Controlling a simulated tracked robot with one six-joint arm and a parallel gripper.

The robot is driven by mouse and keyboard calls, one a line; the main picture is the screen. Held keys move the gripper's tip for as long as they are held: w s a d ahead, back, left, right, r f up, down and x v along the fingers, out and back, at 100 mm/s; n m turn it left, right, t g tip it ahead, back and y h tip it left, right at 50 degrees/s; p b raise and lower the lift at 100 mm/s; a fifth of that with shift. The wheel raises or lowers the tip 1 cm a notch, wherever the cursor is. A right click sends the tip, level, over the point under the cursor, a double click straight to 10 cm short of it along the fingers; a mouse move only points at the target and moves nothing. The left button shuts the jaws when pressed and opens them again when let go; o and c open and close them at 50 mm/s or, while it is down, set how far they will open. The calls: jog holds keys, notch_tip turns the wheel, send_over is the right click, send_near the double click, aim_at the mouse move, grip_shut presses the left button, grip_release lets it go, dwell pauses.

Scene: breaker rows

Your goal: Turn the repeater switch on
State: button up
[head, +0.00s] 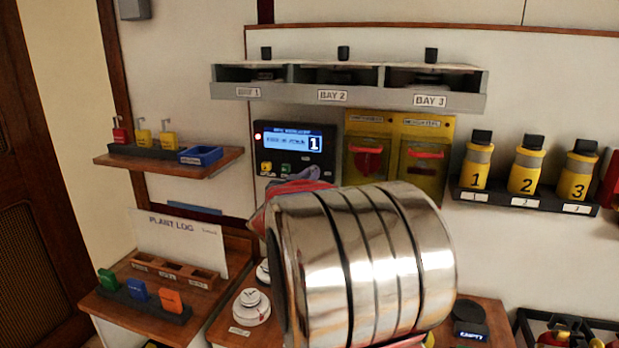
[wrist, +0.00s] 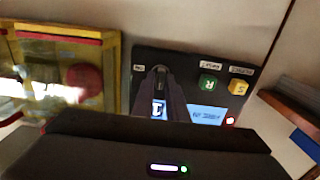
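A dark panel (head: 295,150) with a lit blue screen (head: 293,143) hangs on the wall, below the bay shelf. It fills the upper middle of the wrist view (wrist: 222,67), upside down, with a yellow S button (wrist: 238,88) and a green R button (wrist: 208,85). My gripper (wrist: 158,78) is in front of this panel, its dark fingertips over the spot beside the green button. The repeater switch itself cannot be made out; the fingers cover that spot. The "1" on the screen shows between the fingers. Whether the tips hold anything is unclear.
Two yellow boxes (head: 421,160) with red handles stand right of the panel. A shelf of bays (head: 345,97) is above. Yellow numbered canisters (head: 526,166) are farther right. A wooden shelf (head: 170,160) with padlock-like pieces is at left. My shiny arm hides the lower middle.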

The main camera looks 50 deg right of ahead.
grip_shut()
jog(key=shift+m, duration=0.5)
jog(key=m, duration=1.6)
jog(key=shift+s+f+m, duration=0.15)
jog(key=shift+f+m, duration=0.2)
jog(key=shift+m, duration=0.05)
jog(key=shift+f, duration=0.1)
jog(key=shift+o, duration=1.8)
grip_release()
jog(key=shift+o, duration=0.4)
jog(key=shift+r, duration=0.2)
